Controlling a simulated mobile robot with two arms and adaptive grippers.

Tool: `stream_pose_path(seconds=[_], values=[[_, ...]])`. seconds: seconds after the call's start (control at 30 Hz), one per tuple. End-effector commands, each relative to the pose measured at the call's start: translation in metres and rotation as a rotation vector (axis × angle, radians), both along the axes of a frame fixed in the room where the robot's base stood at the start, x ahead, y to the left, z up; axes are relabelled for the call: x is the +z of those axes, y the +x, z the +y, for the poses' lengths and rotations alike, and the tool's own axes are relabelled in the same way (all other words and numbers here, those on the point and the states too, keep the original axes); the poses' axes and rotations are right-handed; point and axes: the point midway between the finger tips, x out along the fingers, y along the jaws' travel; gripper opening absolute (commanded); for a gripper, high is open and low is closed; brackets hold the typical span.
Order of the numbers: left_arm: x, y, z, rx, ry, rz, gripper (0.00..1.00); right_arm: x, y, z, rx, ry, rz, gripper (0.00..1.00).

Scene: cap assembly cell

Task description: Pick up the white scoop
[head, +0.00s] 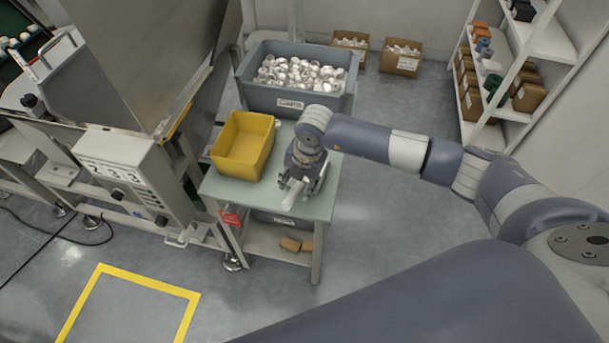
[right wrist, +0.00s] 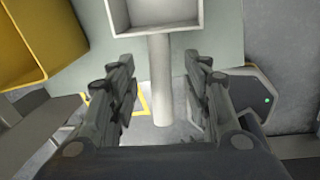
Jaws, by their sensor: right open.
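The white scoop lies on the pale green table (head: 222,192). In the right wrist view its square, open-topped bowl (right wrist: 150,14) is at the top and its straight handle (right wrist: 161,85) runs down between my fingers. In the head view a white part of the scoop (head: 291,196) shows near the table's front edge; my gripper hides the rest. My right gripper (head: 302,182) is open over the scoop. In the right wrist view its fingers (right wrist: 158,66) stand on either side of the handle, with a gap on both sides. My left gripper is not in view.
A yellow bin (head: 223,153) stands on the table, left of my right gripper. A grey crate (head: 268,97) of white caps stands behind. A machine with a control box (head: 118,160) is at the left. A shelf (head: 544,42) is at the far right; open floor lies right of the table.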

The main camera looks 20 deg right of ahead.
Motion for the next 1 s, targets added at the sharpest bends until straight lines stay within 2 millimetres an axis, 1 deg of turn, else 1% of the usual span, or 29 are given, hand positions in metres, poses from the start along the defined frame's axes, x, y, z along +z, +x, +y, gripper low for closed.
stream_pose_path(seconds=[0.03,0.13,0.2,0.3,0.4,0.57,0.6,0.67,0.7,0.8,1.0], values=[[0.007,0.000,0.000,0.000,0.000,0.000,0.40,-0.005,-0.001,0.001,-0.001,-0.001,0.004,0.45],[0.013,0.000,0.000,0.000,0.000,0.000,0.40,-0.018,0.002,0.002,0.000,-0.001,0.004,0.45],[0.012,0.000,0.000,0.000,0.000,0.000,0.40,-0.029,0.003,0.004,0.000,0.001,0.004,0.45],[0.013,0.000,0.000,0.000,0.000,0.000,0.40,-0.038,0.004,0.005,0.000,0.000,0.003,0.45],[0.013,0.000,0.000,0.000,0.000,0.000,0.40,-0.041,0.005,0.005,0.001,0.001,0.001,0.45],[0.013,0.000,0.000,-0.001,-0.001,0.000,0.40,-0.041,0.005,0.005,0.002,0.000,0.000,0.45],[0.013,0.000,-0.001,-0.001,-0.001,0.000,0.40,-0.041,0.005,0.005,0.002,0.000,0.000,0.42],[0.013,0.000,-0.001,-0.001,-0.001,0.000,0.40,-0.041,0.005,0.005,0.002,0.000,0.000,0.29],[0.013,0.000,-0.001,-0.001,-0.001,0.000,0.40,-0.041,0.005,0.005,0.001,0.001,0.001,0.20],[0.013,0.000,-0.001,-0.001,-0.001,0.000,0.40,-0.041,0.005,0.005,0.001,0.001,0.001,0.00],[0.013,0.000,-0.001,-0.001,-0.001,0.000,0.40,-0.041,0.005,0.005,0.001,0.001,0.000,0.00]])
